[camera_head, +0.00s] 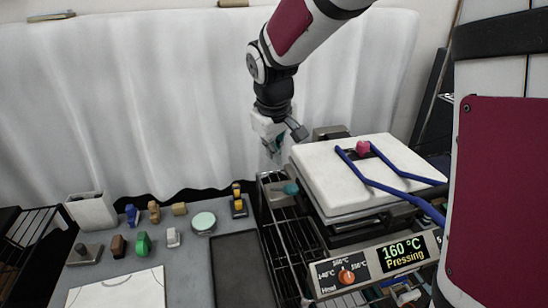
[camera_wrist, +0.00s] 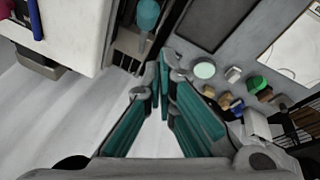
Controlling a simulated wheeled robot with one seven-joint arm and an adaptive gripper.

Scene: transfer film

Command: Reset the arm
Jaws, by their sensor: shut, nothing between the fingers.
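My arm reaches down from the top of the head view. My gripper (camera_head: 274,152) hangs just left of the heat press (camera_head: 325,185), near the white curtain, and is apart from the press. In the wrist view its teal fingers (camera_wrist: 162,62) come together at the tips, with nothing between them. The press has a white top plate, blue bar handles (camera_head: 385,185) and a pink knob (camera_head: 363,148). Its display (camera_head: 402,252) reads 160 °C and "Pressing". The press also shows at the upper left of the wrist view (camera_wrist: 62,38).
A wire rack (camera_head: 285,240) stands beside the press, with a teal-ended item (camera_head: 291,188) below my gripper. The grey table (camera_head: 190,265) holds a white bin (camera_head: 92,212), several small coloured pieces, a round tin (camera_head: 204,222), a dark panel (camera_head: 240,268) and a white sheet (camera_head: 118,290).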

